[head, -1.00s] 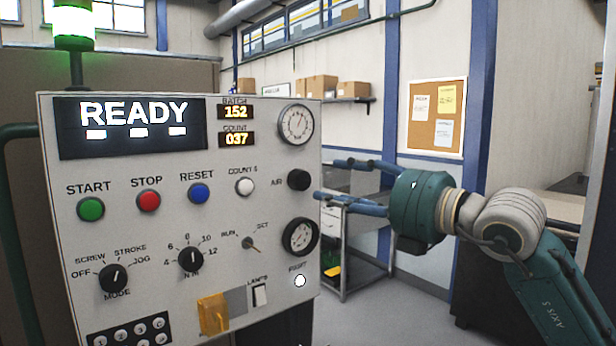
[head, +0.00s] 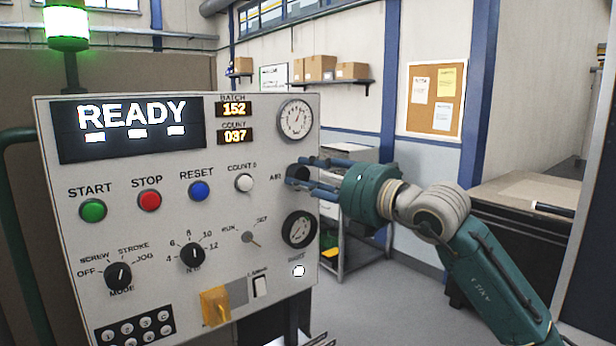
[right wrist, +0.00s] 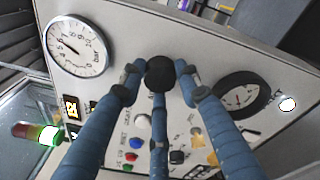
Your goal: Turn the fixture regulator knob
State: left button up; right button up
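The black regulator knob (head: 297,172), labelled AIR, sits on the right side of the light grey control panel (head: 130,235). In the right wrist view the round black knob (right wrist: 160,72) shows between my fingertips. My right gripper (head: 303,174) has its blue fingers around the knob, partly covering it in the head view. The fingers look spread, with a narrow gap to the knob; whether any finger touches it is hard to tell. My left gripper is not in view.
A white-faced gauge (head: 295,121) is above the knob and a black-rimmed gauge (head: 299,229) below it. Coloured buttons, black selector knobs and a yellow cover (head: 214,306) are also on the panel. A shelving cart (head: 345,240) stands behind, with free floor beside it.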

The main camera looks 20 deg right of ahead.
jog(key=shift+r, duration=0.1)
jog(key=shift+c, duration=1.4)
jog(key=shift+d+n, duration=0.1)
jog(key=shift+n, duration=0.2)
jog(key=n+b, duration=0.2)
jog(key=n, duration=0.1)
jog(key=n+b, duration=0.1)
jog(key=n, duration=0.1)
jog(key=n+b, duration=0.1)
jog(key=shift+r+n, duration=0.2)
jog(key=shift+n, duration=0.2)
jog(key=n+h+b, duration=0.1)
jog(key=n, duration=0.2)
jog(key=n+b, duration=0.1)
jog(key=n, duration=0.2)
jog(key=n+h+b, duration=0.1)
jog(key=n, duration=0.2)
jog(key=shift+s+a+r, duration=0.1)
jog(key=shift+a+r, duration=0.05)
jog(key=shift+a, duration=0.05)
jog(key=n+b, duration=0.2)
jog(key=n, duration=0.3)
jog(key=shift+a+n+h, duration=0.1)
jog(key=shift+n+h, duration=0.2)
jog(key=shift+h, duration=0.1)
